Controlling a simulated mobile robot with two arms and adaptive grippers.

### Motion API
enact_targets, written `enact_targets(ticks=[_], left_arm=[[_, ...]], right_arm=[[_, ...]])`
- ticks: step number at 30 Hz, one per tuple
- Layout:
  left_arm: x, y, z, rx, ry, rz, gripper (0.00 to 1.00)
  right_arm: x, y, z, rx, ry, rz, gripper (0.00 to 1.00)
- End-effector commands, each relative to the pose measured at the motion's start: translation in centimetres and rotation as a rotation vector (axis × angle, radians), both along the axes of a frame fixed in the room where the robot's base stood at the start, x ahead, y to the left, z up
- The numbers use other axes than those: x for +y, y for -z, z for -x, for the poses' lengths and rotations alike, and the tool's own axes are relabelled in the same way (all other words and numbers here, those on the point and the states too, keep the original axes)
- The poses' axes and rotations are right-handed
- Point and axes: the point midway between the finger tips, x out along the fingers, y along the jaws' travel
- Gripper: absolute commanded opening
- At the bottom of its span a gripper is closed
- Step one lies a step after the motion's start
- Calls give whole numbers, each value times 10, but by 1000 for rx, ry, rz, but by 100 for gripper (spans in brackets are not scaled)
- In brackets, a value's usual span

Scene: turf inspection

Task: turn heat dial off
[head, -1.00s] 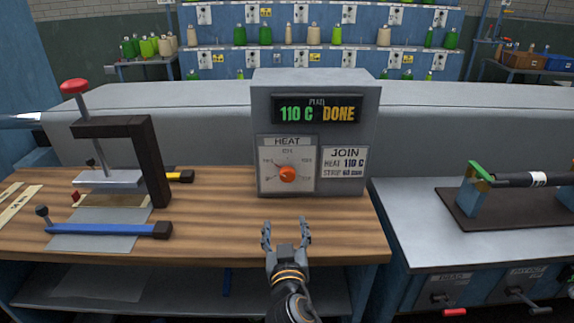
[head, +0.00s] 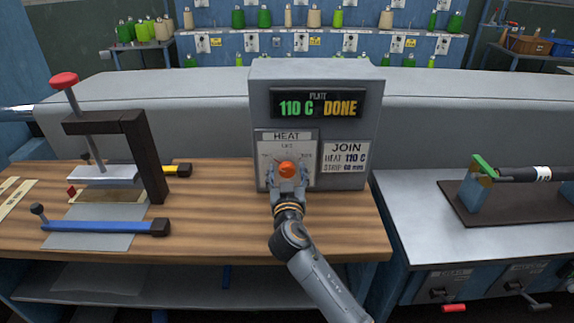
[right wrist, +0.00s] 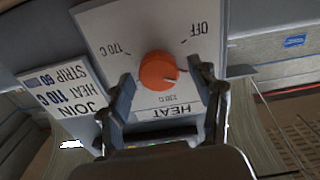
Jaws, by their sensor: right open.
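The orange heat dial (head: 287,169) is on the HEAT panel (head: 268,148) of a grey control box (head: 315,75). In the right wrist view the dial (right wrist: 157,70) appears upside down, with OFF at upper right, 170 C at left and 130 C below. My right gripper (head: 287,178) is open in front of the panel. In the right wrist view its fingers (right wrist: 165,88) stand on either side of the dial, with gaps visible. My left gripper is not in view.
The box display (head: 317,106) reads 110 C DONE. A JOIN label (head: 345,157) is right of the dial. A clamp press (head: 140,150) with a red knob and a blue-handled tool (head: 110,229) are left on the wooden bench (head: 215,215). The bench around the box front is clear.

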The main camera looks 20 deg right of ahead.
Motion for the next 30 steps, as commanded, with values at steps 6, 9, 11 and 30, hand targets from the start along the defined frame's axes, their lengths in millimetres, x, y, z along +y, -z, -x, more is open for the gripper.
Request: enact_targets(ticks=[6,9,11,30], left_arm=[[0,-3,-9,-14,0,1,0],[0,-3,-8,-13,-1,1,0],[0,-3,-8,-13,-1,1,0],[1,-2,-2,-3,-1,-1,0]], right_arm=[[-4,0,-14,0,-1,0,63],[-4,0,-15,0,-1,0,63],[-4,0,-15,0,-1,0,63],[-4,0,-14,5,-1,18,8]])
